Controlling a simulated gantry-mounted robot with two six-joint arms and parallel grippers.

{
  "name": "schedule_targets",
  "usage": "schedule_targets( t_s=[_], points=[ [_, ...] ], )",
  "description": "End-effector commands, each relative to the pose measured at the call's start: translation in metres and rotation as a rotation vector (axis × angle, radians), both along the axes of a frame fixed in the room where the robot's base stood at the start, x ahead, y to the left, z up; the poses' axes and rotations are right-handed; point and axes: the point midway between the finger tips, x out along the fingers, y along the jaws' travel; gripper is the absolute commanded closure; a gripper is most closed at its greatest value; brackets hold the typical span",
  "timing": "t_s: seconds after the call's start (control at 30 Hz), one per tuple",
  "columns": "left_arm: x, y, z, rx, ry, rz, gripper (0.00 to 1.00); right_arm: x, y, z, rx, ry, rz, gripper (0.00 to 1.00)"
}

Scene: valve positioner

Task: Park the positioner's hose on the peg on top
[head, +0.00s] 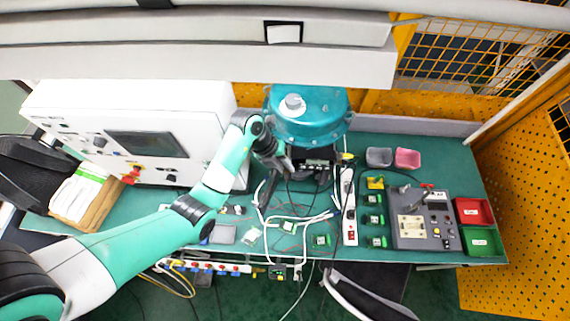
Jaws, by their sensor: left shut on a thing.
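The teal valve actuator (325,122) stands at the back middle of the bench, with a grey knob (292,103) on its top. The dark positioner (318,158) shows below its front edge. My left arm reaches in from the left, and its gripper (287,164) is at the left side of the positioner, shut on the hose. The hose is mostly hidden at the jaws; a thin dark line runs down from there. The peg is too small or hidden to make out. My right gripper is not in view.
A white control cabinet (200,105) stands at the left. Cables and small green boards lie across the green bench (350,258). A power strip (349,205) and a grey test panel (407,239) are to the right, with red (474,211) and green (483,242) bins beyond.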

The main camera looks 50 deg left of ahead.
Motion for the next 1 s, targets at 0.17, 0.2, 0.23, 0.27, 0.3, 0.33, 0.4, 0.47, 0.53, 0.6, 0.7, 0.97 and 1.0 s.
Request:
schedule_targets(
  t_s=[0.17, 0.2, 0.23, 0.27, 0.3, 0.33, 0.4, 0.47, 0.53, 0.6, 0.7, 0.97, 1.0],
  points=[
    [-0.0022, -0.0024, -0.0002, 0.000, 0.000, 0.000, 1.00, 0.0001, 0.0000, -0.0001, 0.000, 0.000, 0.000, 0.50],
    [-0.0026, -0.0029, -0.0002, 0.000, 0.000, 0.000, 1.00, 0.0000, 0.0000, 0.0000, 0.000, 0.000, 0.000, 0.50],
    [-0.0029, -0.0032, -0.0001, 0.000, 0.000, -0.001, 1.00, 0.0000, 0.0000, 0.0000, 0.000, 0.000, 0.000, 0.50],
    [-0.0032, -0.0035, -0.0001, 0.001, -0.001, -0.001, 1.00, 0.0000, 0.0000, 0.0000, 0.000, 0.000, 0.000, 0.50],
    [-0.0036, -0.0040, 0.0001, 0.001, -0.001, -0.001, 1.00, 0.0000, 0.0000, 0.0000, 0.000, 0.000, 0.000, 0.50],
    [-0.0040, -0.0044, 0.0002, 0.000, -0.002, -0.001, 1.00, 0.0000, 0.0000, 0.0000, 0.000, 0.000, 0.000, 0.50],
    [-0.0049, -0.0053, 0.0001, 0.001, -0.001, 0.000, 1.00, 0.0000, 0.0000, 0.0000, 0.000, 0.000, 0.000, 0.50],
    [-0.0057, -0.0061, -0.0001, 0.001, -0.001, 0.000, 1.00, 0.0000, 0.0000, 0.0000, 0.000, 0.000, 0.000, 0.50],
    [-0.0067, -0.0070, -0.0002, 0.000, 0.000, 0.000, 1.00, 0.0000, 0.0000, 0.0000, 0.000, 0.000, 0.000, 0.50],
    [-0.0076, -0.0078, -0.0002, 0.000, 0.000, 0.000, 1.00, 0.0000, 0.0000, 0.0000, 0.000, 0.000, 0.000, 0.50],
    [-0.0083, -0.0086, 0.0000, 0.001, -0.001, 0.000, 1.00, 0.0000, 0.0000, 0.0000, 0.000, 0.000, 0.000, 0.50],
    [-0.0085, -0.0089, 0.0000, 0.000, 0.000, 0.000, 1.00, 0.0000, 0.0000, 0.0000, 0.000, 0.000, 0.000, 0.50],
    [-0.0085, -0.0089, 0.0000, 0.000, 0.000, 0.000, 1.00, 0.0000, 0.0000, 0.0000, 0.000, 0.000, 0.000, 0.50]
  ],
)
